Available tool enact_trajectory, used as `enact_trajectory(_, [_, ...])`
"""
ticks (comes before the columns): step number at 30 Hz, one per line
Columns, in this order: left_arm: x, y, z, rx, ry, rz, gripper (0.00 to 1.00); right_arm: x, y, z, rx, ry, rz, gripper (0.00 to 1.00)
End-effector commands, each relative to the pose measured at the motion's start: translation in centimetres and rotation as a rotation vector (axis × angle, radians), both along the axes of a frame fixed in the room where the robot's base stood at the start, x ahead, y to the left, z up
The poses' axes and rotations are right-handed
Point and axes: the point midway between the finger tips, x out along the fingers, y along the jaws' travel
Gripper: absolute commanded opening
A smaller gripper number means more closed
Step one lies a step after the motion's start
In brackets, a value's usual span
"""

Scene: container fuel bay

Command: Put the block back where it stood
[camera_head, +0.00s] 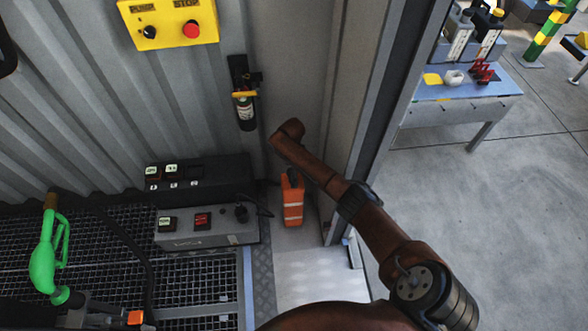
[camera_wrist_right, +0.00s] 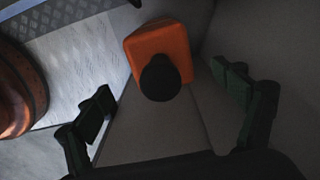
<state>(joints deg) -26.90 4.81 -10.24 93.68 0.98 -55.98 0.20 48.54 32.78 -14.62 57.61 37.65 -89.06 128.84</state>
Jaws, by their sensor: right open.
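The orange block (camera_head: 292,203) with pale bands stands upright on the floor in the corner by the container wall. In the right wrist view the block (camera_wrist_right: 160,47) shows from above, with a round black knob on top. My right gripper (camera_wrist_right: 162,82) is open, with one dark finger on each side of the block and gaps between the fingers and the block. In the head view my right arm reaches over toward the corner, and its gripper cannot be made out there.
A black box with switches (camera_head: 200,180) and a grey switch unit (camera_head: 205,228) stand left of the block. A green fuel nozzle (camera_head: 42,265) is at far left. A door post (camera_head: 375,100) rises at right.

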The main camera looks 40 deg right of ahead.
Motion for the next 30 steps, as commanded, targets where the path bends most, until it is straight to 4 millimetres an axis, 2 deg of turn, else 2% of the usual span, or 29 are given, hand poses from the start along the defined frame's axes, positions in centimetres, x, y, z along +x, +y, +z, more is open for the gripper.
enact_trajectory(3, [-0.6,0.4,-0.9,0.004,0.001,0.0,0.4,0.0,0.0,1.1,0.001,-0.002,0.0,0.89])
enact_trajectory(9, [-1.2,0.8,-1.8,0.008,0.0,0.002,0.4,0.0,0.0,1.7,0.001,0.001,0.0,0.89])
enact_trajectory(21, [-1.4,0.8,-1.9,0.008,0.001,0.002,0.4,-0.2,0.4,1.4,0.001,-0.004,0.024,0.89])
enact_trajectory(23, [-1.4,0.8,-1.9,0.008,0.001,0.003,0.4,-0.4,1.1,0.8,0.002,-0.018,0.074,0.89])
enact_trajectory(26, [-1.4,0.8,-1.9,0.008,0.001,0.003,0.4,-1.3,3.2,-0.9,0.004,-0.061,0.229,0.89])
enact_trajectory(30, [-1.5,0.8,-1.9,0.008,0.002,0.002,0.4,-3.3,7.6,-3.0,0.0,-0.17,0.54,0.89])
